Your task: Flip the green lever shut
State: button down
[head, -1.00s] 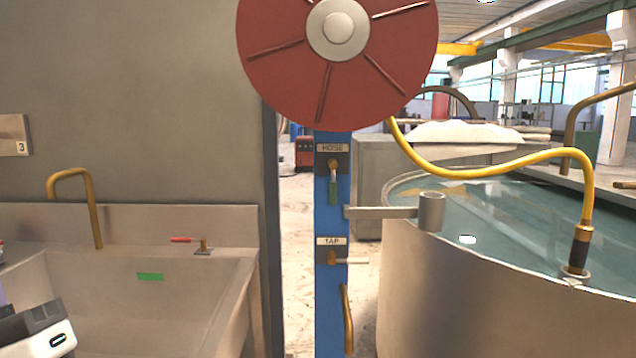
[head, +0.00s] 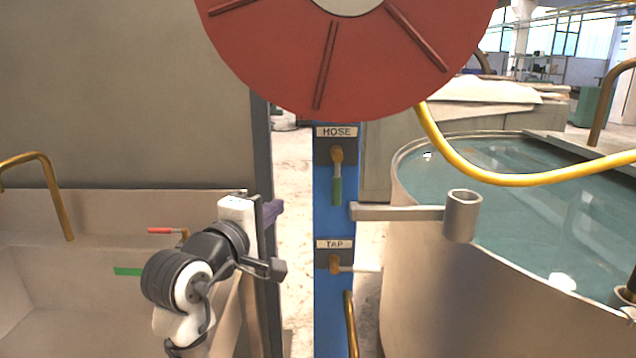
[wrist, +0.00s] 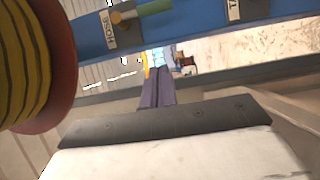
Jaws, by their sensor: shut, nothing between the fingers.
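The green lever (head: 337,190) hangs straight down from a brass valve (head: 337,156) under the HOSE label on the blue post (head: 323,225). The lever also shows at the top edge of the wrist view (wrist: 155,8), where the picture is turned sideways. My gripper (head: 279,208) is left of the post in the head view, at about the height of the lever's lower end, and apart from it. Its purple fingers also show in the wrist view (wrist: 158,90), together and empty. Nothing hides the lever in the head view.
A white-handled TAP lever (head: 358,268) sits lower on the post. A bracket with a cup (head: 462,215) sticks out right, before the water tank (head: 480,290). The red hose reel (head: 350,70) hangs above. A sink (head: 60,290) with a red lever (head: 160,231) is left.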

aim_at(337, 177)
jog(key=shift+s, duration=0.15)
jog(key=shift+w+d+p, duration=2.05)
jog(key=shift+w+d, duration=2.05)
jog(key=shift+w, duration=0.1)
